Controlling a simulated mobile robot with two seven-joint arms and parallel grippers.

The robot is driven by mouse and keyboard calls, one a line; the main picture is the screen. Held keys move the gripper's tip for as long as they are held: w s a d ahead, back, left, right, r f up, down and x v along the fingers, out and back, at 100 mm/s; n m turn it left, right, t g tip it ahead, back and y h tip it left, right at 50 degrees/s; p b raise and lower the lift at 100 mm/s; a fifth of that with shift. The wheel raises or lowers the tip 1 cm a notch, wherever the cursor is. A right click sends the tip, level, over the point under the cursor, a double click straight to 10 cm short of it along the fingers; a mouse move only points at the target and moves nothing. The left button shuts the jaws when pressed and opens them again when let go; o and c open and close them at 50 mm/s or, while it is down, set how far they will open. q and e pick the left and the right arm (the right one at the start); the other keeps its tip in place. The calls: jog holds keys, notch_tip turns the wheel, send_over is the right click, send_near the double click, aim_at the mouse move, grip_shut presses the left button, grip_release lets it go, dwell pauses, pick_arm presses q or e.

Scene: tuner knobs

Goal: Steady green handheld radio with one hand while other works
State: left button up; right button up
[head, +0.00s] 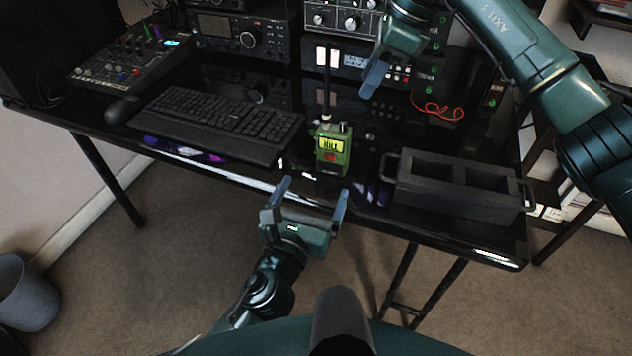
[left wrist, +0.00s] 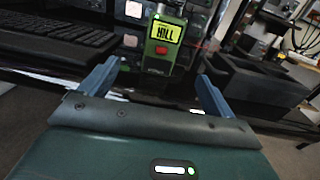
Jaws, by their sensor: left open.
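The green handheld radio (head: 332,152) stands upright near the front edge of the black desk, with a lit yellow-green display, a red button and a tall dark antenna. In the left wrist view the radio (left wrist: 165,42) is ahead, between and beyond the fingers. My left gripper (head: 311,192) is open and empty, just in front of the desk edge, its fingers pointing toward the radio without touching it. My right gripper (head: 376,70) is raised over the back right of the desk, above and right of the radio; its finger opening is not clear.
A black keyboard (head: 218,122) lies left of the radio. A dark tray with handles (head: 458,190) sits to its right on the desk (head: 470,240). Radio equipment (head: 243,36) lines the back, a mixer (head: 125,58) stands far left, and a red cable (head: 438,110) lies back right.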

aim_at(329, 156)
pick_arm(q)
jog(key=x, duration=1.3)
jog(key=shift+c, duration=0.6)
